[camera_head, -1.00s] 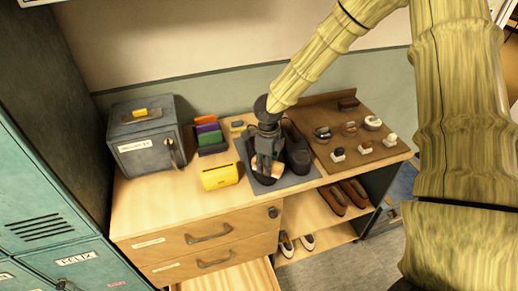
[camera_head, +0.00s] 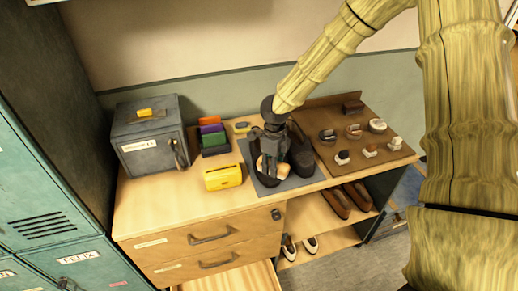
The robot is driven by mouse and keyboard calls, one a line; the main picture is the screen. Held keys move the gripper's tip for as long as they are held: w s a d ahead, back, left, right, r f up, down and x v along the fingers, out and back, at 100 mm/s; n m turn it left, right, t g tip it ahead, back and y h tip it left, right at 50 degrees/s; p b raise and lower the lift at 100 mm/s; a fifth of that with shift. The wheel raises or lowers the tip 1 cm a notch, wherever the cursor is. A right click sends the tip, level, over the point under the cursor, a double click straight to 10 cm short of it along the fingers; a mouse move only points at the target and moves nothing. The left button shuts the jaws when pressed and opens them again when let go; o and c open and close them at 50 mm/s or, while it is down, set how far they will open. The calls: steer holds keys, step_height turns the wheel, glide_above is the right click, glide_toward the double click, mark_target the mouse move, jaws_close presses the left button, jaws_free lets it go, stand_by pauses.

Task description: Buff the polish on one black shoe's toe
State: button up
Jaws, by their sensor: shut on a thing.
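Two black shoes stand on a dark grey mat (camera_head: 296,184) on the bench. The right black shoe (camera_head: 303,160) shows beside my gripper. The left black shoe (camera_head: 268,180) is mostly hidden under and behind the gripper. My gripper (camera_head: 272,165) points down over the left shoe's front part and is shut on a small pale tan thing (camera_head: 284,172), which looks like a cloth or pad. The held thing is low over the toe; I cannot tell whether it touches the shoe.
A yellow box (camera_head: 223,177) stands close left of the mat. A grey safe (camera_head: 150,140) and coloured upright items (camera_head: 211,134) are further left. A brown board (camera_head: 372,160) with brushes and tins lies to the right. Brown shoes (camera_head: 345,202) sit on the shelf below.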

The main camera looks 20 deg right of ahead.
mark_target(261, 175)
steer(key=a, duration=0.4)
steer(key=shift+w, duration=0.15)
step_height(261, 175, up, 2)
steer(key=shift+w+a+r+p, duration=0.15)
steer(key=shift+r+p, duration=0.1)
steer(key=shift+p, duration=0.65)
steer(key=shift+r+p, duration=0.7)
steer(key=shift+r, duration=0.05)
step_height(261, 175, up, 4)
steer(key=p, duration=0.4)
